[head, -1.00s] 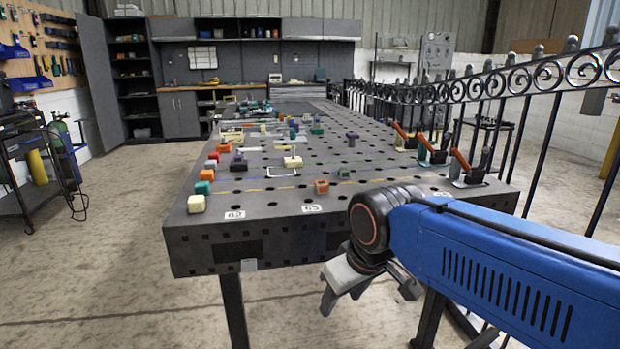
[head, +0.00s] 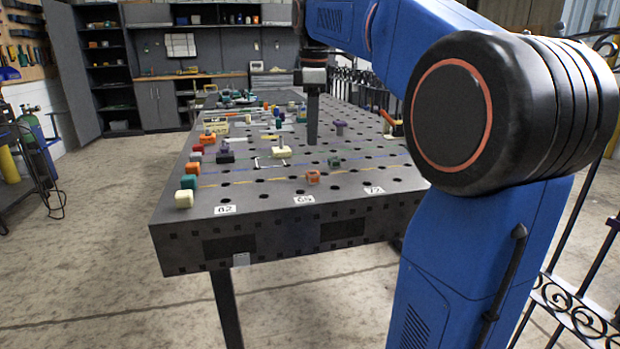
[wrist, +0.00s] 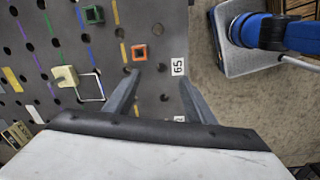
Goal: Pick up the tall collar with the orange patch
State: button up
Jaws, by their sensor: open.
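My gripper (wrist: 160,82) is open and empty, its two fingers pointing down above the tabletop. In the head view my gripper (head: 312,118) hangs over the middle of the table, seen edge-on. A small square orange collar with a hole (wrist: 140,52) lies just beyond the left fingertip in the wrist view; it also shows near the table's front edge in the head view (head: 313,177). A cream piece (wrist: 65,76) sits by a white wire outline, and a green collar (wrist: 93,15) lies farther off. I cannot make out which piece is tall with an orange patch.
The dark perforated table (head: 240,215) carries numbered labels along its front edge. Several coloured blocks line its left side, with a cream block (head: 184,199) at the near corner. A purple piece (head: 340,127) stands right of my gripper. A scrolled iron fence (head: 575,305) runs at right.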

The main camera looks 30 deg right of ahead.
jog(key=w+d+r+n, duration=0.3)
jog(key=w+d, duration=0.1)
jog(key=w, duration=0.2)
send_over(313, 177)
jog(key=w+d, duration=0.1)
jog(key=w, duration=0.1)
jog(key=shift+g, duration=0.4)
notch_tip(313, 177, down, 12)
jog(key=shift+d+f, duration=0.1)
jog(key=shift+f, duration=0.05)
jog(key=shift+s+f, duration=0.2)
jog(key=shift+f, duration=2.4)
jog(key=shift+c, duration=0.3)
jog(key=c, duration=1.2)
jog(key=shift+r, duration=0.15)
